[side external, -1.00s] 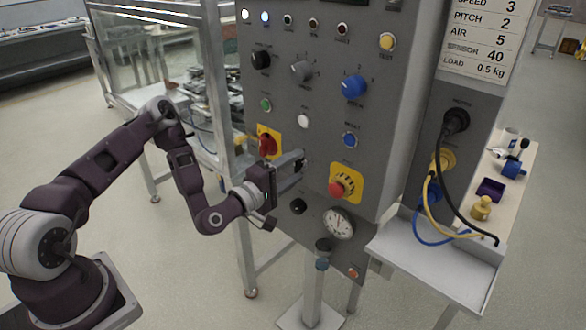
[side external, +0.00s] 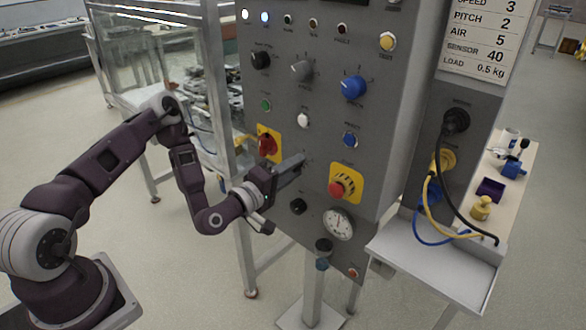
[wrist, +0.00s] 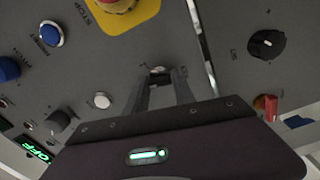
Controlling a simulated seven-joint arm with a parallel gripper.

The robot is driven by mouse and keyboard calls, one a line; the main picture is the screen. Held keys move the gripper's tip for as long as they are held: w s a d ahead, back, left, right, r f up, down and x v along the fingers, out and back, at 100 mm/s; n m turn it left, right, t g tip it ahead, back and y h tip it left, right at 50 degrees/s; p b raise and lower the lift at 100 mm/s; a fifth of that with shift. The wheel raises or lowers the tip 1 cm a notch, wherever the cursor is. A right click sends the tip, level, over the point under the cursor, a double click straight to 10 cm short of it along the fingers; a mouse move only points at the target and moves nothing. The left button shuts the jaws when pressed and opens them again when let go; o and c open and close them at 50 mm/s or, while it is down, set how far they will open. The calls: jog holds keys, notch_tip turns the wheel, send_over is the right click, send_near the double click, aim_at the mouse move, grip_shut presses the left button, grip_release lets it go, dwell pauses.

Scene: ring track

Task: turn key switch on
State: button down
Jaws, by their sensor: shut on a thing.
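The key switch (wrist: 157,70) is a small, pale round fitting on the grey panel. In the wrist view it shows only in part, just beyond my fingertips. My gripper (wrist: 165,80) is shut on its key, which the fingers mostly hide. In the side external view my gripper (side external: 301,161) reaches the panel between the red rotary handle and the emergency stop. The fingers cover the key there, so I cannot tell its angle.
A red handle on a yellow plate (side external: 267,145) is close on the left. The red emergency stop (side external: 341,186) is close on the right. A black knob (side external: 298,206) and a dial gauge (side external: 338,224) are below. A white button (side external: 303,120) is above.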

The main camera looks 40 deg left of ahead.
jog(key=shift+m, duration=4.9)
jog(key=c, duration=1)
grip_release()
jog(key=shift+c, duration=0.2)
jog(key=shift+s, duration=0.1)
